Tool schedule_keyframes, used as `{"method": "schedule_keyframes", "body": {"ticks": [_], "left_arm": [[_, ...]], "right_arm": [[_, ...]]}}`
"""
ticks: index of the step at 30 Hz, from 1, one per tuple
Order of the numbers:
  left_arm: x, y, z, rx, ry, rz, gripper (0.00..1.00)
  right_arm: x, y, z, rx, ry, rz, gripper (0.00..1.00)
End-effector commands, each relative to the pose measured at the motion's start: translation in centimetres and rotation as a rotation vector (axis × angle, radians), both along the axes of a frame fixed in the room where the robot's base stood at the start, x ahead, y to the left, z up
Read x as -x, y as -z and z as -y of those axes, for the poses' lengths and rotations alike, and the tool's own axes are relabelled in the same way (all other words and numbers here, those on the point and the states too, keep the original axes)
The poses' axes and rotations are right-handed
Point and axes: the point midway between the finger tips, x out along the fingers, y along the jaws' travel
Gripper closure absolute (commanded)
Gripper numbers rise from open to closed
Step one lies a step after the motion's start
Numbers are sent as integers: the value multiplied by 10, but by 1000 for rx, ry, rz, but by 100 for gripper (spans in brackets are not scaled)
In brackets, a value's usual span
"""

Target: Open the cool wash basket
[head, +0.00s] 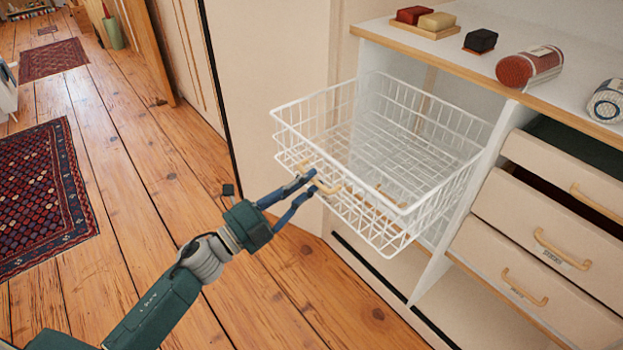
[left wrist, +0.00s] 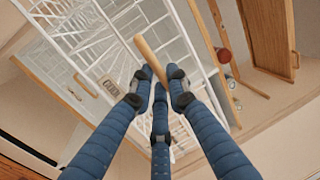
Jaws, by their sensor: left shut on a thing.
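The cool wash basket (head: 392,165) is a white, empty wire basket in the head view. It sticks well out of the white cabinet's left opening. A pale wooden handle (head: 326,186) is on its front; the handle also shows in the left wrist view (left wrist: 147,53). A small tag reading "COOL" (left wrist: 110,88) hangs on the wire beside the handle in the left wrist view. My left gripper (head: 314,181) is shut on the handle, its blue fingers around it. My right gripper is not in view.
Drawers with wooden handles (head: 565,245) stand right of the basket; the top ones are partly open. Soap blocks (head: 437,21), a dark cube (head: 480,40) and a red cylinder (head: 528,66) rest on the cabinet top. The wooden floor (head: 150,205) in front is clear, with rugs (head: 45,195) at left.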

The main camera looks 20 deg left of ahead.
Motion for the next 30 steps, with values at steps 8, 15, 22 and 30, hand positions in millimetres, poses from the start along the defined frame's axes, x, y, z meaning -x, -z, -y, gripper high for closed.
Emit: {"method": "schedule_keyframes", "body": {"ticks": [8,15,22,30], "left_arm": [[0,0,0,0,0,0,81],[0,0,0,0,-1,0,66],[5,3,-4,-1,-2,-3,66],[46,14,-34,0,-2,-6,66]], "right_arm": [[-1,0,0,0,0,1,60],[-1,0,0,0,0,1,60],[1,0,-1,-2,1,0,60],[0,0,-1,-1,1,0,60]]}}
